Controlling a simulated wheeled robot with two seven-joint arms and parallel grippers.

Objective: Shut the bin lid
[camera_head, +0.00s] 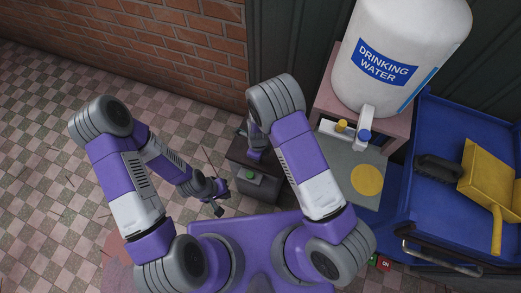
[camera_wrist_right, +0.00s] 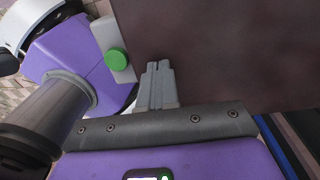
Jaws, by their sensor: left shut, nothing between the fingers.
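A flat dark brown panel (camera_wrist_right: 230,50) fills the upper right of the right wrist view. My right gripper (camera_wrist_right: 157,68) has its fingers together, over or against this panel; contact is unclear. My left gripper (camera_head: 217,206) is shut and empty, to the left of the box and apart from it.
A green button (camera_wrist_right: 117,60) on a pale housing is close left of my right fingers. A drinking water tank (camera_head: 400,50) stands on a pink stand at the right. A blue cart (camera_head: 435,130) holds a yellow dustpan (camera_head: 490,175).

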